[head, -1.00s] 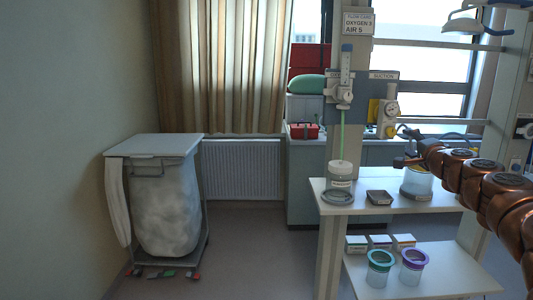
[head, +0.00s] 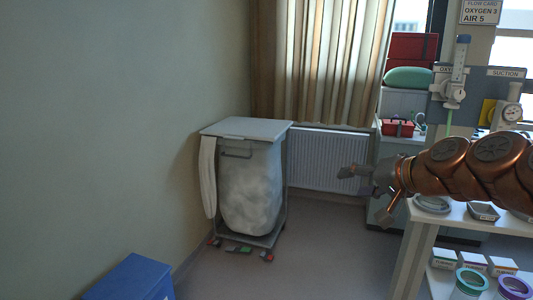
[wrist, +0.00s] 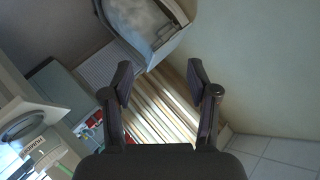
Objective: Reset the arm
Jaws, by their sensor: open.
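My copper-coloured arm reaches in from the right edge of the head view. My gripper (head: 352,172) is at its end, in front of the radiator and to the right of the laundry trolley. In the wrist view my gripper (wrist: 160,82) shows two dark fingers spread apart with nothing between them. Behind the fingers, the wrist view shows the striped curtain, part of the trolley and the wall. My gripper touches nothing that I can see.
The laundry trolley (head: 245,130) with a white bag stands by the left wall. A blue bin (head: 135,280) is at the lower left. The white shelf unit (head: 463,217) at right carries a ring and a small tray. Floor between trolley and shelves is clear.

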